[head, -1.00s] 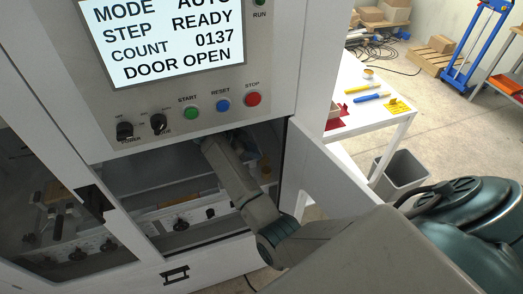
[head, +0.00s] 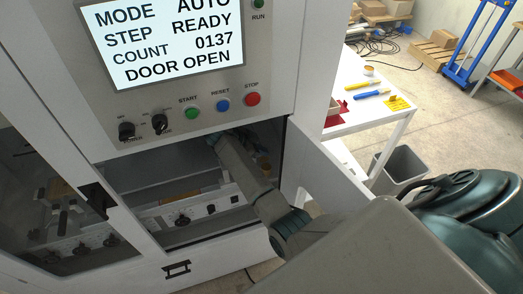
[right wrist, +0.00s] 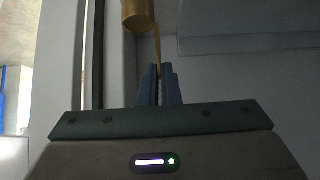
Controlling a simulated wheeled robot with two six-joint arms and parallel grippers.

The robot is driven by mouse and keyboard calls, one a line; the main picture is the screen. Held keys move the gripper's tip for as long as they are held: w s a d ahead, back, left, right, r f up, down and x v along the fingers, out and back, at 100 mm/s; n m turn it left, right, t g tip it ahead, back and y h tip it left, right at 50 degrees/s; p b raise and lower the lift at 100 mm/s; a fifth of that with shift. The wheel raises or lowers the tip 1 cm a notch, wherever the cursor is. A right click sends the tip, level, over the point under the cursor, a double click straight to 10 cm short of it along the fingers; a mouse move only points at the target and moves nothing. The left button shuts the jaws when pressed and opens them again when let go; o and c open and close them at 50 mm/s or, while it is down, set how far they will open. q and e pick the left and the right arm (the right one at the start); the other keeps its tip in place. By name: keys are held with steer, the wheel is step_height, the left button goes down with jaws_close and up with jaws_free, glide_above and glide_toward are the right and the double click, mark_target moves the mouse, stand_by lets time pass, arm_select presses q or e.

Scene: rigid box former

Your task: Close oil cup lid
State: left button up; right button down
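In the right wrist view, the brass oil cup (right wrist: 138,14) is cut off by the top edge. Its lid (right wrist: 157,42) shows as a thin brass strip, nearly upright and edge-on, just right of the cup. My right gripper (right wrist: 159,72) has its two blue-grey fingers close together right below the lid strip. The strip's lower end meets the fingertips; I cannot tell whether it is between them or behind. In the head view, my right arm reaches into the open machine bay and the fingertips are hidden behind the front panel. My left gripper is not in view.
The machine's control panel (head: 205,115) hangs over the bay, and its screen reads DOOR OPEN. The open door (head: 325,170) stands right of the bay. A white table (head: 372,115) with tools and a grey bin (head: 402,172) are beyond it.

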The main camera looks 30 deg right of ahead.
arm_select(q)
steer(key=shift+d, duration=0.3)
arm_select(e)
steer(key=shift+s, duration=0.1)
